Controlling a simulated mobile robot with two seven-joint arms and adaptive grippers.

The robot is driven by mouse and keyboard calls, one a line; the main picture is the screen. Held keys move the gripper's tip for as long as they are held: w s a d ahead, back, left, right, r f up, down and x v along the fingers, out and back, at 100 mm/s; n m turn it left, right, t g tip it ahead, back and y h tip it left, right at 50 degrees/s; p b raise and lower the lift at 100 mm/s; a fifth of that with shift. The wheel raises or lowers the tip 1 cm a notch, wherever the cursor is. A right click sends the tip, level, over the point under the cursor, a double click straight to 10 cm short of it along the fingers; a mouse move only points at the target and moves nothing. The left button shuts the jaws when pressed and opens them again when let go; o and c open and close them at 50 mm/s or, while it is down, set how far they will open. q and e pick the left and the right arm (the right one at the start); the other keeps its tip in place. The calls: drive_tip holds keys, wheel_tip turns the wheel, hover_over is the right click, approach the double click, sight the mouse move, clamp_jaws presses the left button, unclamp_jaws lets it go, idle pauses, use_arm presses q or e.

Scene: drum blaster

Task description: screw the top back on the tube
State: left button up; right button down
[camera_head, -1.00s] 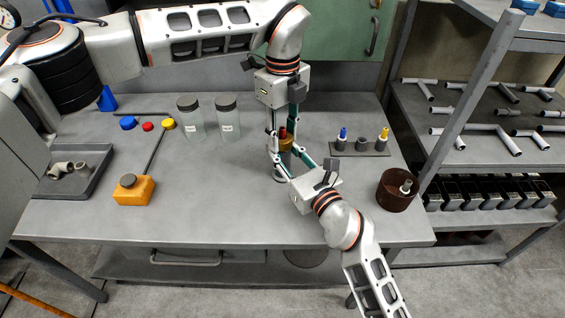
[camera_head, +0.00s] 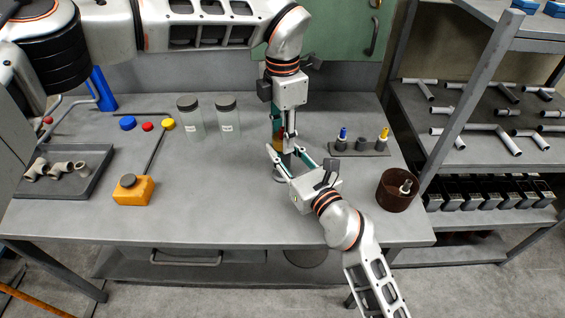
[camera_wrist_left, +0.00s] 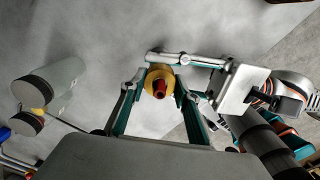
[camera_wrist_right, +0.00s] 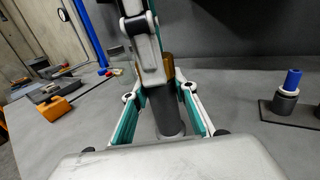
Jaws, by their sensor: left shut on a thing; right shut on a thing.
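A grey upright tube (camera_wrist_right: 165,115) stands on the table, and its foot shows in the head view (camera_head: 281,177). A brass-coloured top (camera_wrist_left: 160,74) with a red tip (camera_wrist_left: 159,90) sits on the tube's upper end. My left gripper (camera_wrist_left: 160,84) points straight down from above and is shut on the brass top. My right gripper (camera_wrist_right: 163,92) reaches in from the front right, low down, and is shut around the grey tube. In the head view my left gripper (camera_head: 283,138) mostly hides the top. A left finger also covers part of it in the right wrist view.
A rack (camera_head: 375,152) with blue and yellow-tipped pieces stands to the right, and a brown pot (camera_head: 391,199) nearer the front. Two clear jars (camera_head: 228,122), an orange block (camera_head: 130,193) and a tray of pipe pieces (camera_head: 88,185) are left.

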use_arm(q)
drive_tip(key=m, duration=1.4)
drive_tip(key=o, duration=1.3)
wheel_tip(320, 180, up, 12)
use_arm(e)
drive_tip(key=c, duration=1.5)
unclamp_jaws()
